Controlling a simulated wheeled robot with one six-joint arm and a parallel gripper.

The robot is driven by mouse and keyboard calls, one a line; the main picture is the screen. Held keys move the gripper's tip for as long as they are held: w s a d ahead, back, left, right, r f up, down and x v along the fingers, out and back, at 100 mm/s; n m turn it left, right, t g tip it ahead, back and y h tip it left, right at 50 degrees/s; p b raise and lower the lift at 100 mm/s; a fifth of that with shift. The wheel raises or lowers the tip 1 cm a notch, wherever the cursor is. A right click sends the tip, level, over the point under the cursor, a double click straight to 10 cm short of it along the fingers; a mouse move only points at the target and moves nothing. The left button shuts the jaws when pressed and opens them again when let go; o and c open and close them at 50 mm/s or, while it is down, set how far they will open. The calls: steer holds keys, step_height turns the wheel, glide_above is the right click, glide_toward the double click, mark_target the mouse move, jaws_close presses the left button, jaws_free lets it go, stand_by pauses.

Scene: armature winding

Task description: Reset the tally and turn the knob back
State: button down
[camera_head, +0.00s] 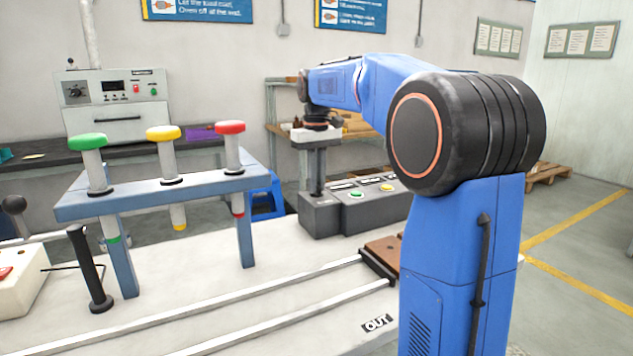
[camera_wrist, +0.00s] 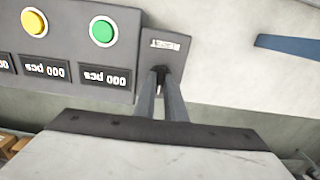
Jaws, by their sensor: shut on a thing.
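A grey counter box (camera_head: 345,222) stands on the white bench top, with a green button (camera_head: 355,194) and a yellow button (camera_head: 386,187) on its top face. In the wrist view the green button (camera_wrist: 103,31) and yellow button (camera_wrist: 34,22) show beside small displays (camera_wrist: 105,77); the readable ones show 000. My gripper (camera_head: 316,188) points straight down over the box's left end. In the wrist view my gripper (camera_wrist: 160,82) is shut on the dark knob (camera_wrist: 159,71) at the labelled plate (camera_wrist: 168,43). The knob is mostly hidden by the fingers, so its angle cannot be told.
A blue stand (camera_head: 160,193) with green, yellow and red capped plungers is left of the box. A dark upright lever (camera_head: 90,268) stands nearer. Metal rails (camera_head: 240,300) cross the bench to a brown block (camera_head: 385,250). A grey machine (camera_head: 115,105) stands behind.

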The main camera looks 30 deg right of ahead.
steer(key=c, duration=1.8)
jaws_free()
step_height(320, 180, up, 17)
steer(key=shift+r, duration=0.2)
steer(key=shift+s, duration=0.1)
